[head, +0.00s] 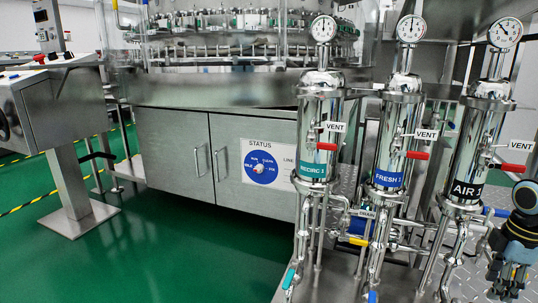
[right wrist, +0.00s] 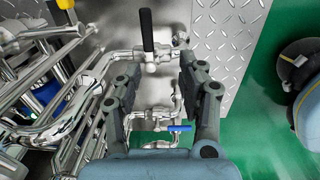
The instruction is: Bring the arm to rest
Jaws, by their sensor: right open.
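My right gripper (head: 507,283) is at the lower right edge of the head view, beside the AIR 1 filter housing (head: 470,165) and pointing down. In the right wrist view its two dark fingers (right wrist: 160,72) are spread apart with nothing held between them. Beyond the fingers is steel pipework with a black-handled valve (right wrist: 147,30) and a blue-handled valve (right wrist: 180,128). I cannot tell whether the fingers touch any pipe. My left gripper is in neither view.
The RECIRC 1 housing (head: 318,135) and FRESH 1 housing (head: 393,150) stand left of AIR 1, with red-handled vents and gauges. Steel cabinet doors (head: 180,155) carry a STATUS panel (head: 265,164). A control box on a post (head: 68,180) stands left. Green floor (head: 190,250) is open at the front left.

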